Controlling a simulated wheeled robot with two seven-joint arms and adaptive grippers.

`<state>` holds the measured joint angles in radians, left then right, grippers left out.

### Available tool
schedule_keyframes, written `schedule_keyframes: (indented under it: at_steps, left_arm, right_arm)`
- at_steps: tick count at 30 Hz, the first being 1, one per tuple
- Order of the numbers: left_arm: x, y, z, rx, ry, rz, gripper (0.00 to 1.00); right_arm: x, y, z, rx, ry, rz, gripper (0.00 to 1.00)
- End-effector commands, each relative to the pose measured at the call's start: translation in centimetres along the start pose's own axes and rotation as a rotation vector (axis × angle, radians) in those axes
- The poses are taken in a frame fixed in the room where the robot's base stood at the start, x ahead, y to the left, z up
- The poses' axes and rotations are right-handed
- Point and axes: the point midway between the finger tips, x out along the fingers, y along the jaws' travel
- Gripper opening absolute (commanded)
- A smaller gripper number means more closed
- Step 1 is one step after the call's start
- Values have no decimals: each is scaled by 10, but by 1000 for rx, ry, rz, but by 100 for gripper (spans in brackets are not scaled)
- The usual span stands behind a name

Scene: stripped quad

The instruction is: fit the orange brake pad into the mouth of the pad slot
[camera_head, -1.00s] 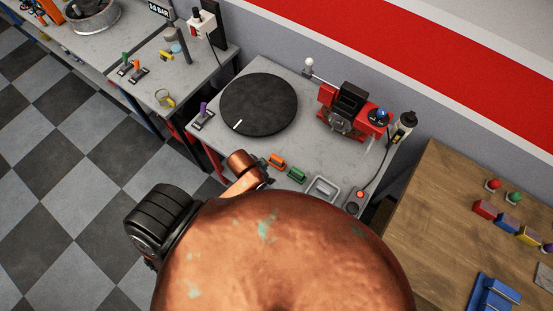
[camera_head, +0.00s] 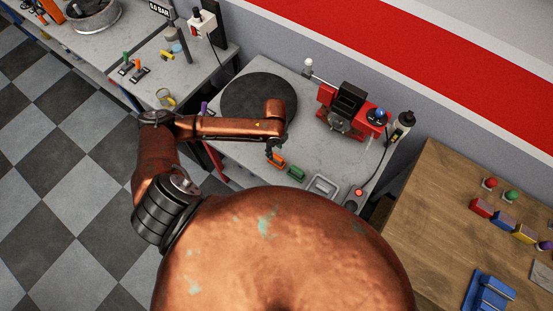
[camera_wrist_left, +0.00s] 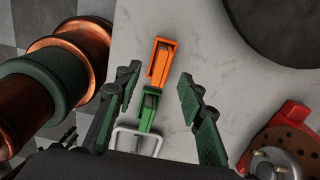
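The orange brake pad (camera_head: 279,161) lies on the grey worktop near its front edge, just left of a green pad (camera_head: 297,173). In the left wrist view the orange pad (camera_wrist_left: 161,62) lies between and beyond the two fingers, with the green pad (camera_wrist_left: 147,112) nearer the palm. My left gripper (camera_head: 271,153) hangs over the orange pad; in the left wrist view (camera_wrist_left: 160,75) its fingers are spread wide and hold nothing. A red fixture with a black block (camera_head: 346,104) stands at the back of the worktop; I cannot clearly make out the pad slot's mouth. My right gripper is out of view.
A round black disc (camera_head: 252,92) lies behind my left forearm. A metal tray (camera_head: 322,186) and a red button box (camera_head: 357,195) sit right of the pads. A wooden bench (camera_head: 430,215) stands at the right. The worktop between pads and fixture is clear.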

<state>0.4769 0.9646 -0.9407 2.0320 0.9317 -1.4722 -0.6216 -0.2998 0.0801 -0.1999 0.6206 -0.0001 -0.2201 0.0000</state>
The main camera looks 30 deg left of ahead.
Motion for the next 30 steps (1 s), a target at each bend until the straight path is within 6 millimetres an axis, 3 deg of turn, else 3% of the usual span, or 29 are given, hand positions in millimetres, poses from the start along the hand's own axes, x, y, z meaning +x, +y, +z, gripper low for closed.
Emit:
schedule_keyframes:
  at_steps: [15, 25, 30]
  left_arm:
    - [63, -4, -8, -2, 1, 0, 36]
    - [70, -4, -8, -1, 1, -2, 36]
    - [70, -4, -8, -1, 1, -2, 24]
  right_arm:
    - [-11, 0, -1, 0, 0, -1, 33]
    - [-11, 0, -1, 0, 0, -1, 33]
    - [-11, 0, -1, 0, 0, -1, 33]
